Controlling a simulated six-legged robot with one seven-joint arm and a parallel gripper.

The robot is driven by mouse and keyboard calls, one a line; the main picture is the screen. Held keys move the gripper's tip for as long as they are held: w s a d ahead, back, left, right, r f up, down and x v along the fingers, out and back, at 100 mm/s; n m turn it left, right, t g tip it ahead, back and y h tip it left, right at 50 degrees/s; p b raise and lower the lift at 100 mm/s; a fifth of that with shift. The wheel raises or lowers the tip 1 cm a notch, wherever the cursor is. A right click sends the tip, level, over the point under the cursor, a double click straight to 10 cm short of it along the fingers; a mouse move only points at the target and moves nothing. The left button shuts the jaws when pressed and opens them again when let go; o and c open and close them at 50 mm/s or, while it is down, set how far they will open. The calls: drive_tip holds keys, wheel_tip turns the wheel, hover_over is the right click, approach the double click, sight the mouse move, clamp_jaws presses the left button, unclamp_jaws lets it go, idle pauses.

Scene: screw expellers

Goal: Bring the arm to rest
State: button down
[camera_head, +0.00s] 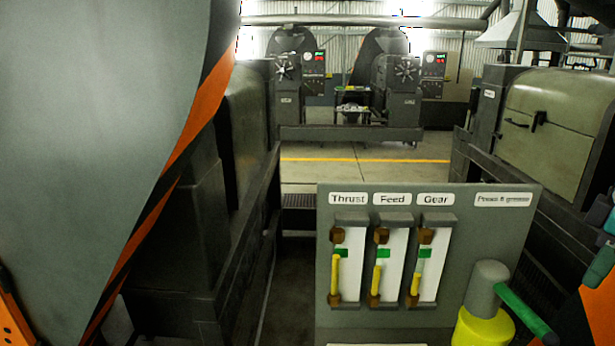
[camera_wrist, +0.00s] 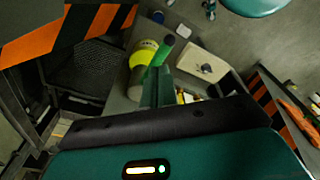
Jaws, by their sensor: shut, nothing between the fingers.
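My gripper (camera_wrist: 157,80) shows in the wrist view as two narrow teal fingers side by side, shut and empty. Its tips point toward a green lever (camera_wrist: 160,52) on a yellow-and-grey pump (camera_wrist: 143,60); I cannot tell whether they touch it. The head view shows the same pump (camera_head: 488,295) at the lower right, with its green lever (camera_head: 522,315) slanting down to the right. Teal parts at the right edge of the head view look like my arm, mostly cut off; the gripper's fingers do not show clearly there.
A grey panel (camera_head: 335,190) with Thrust, Feed and Gear gauges stands in front. A large grey form with an orange edge (camera_head: 205,105) fills the left. Machines stand at left, right and back, with open floor (camera_head: 350,172) between.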

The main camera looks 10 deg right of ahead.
drive_tip(key=w+a+f+m+t, duration=0.1)
drive_tip(key=w+a+f, duration=0.25)
drive_tip(key=a, duration=0.55)
drive_tip(key=w+a+f+m+t, duration=0.1)
drive_tip(key=w+a+f, duration=0.25)
drive_tip(key=a, duration=0.45)
drive_tip(key=s+a+f+m+t, duration=0.1)
drive_tip(key=a+f, duration=0.4)
drive_tip(key=a, duration=0.2)
drive_tip(key=s+a+f+m+t, duration=0.1)
drive_tip(key=a+f+m, duration=0.1)
drive_tip(key=a+f, duration=0.2)
drive_tip(key=a, duration=0.3)
drive_tip(key=shift+s+f, duration=0.3)
drive_tip(key=shift+f, duration=0.1)
drive_tip(key=shift+a, duration=0.1)
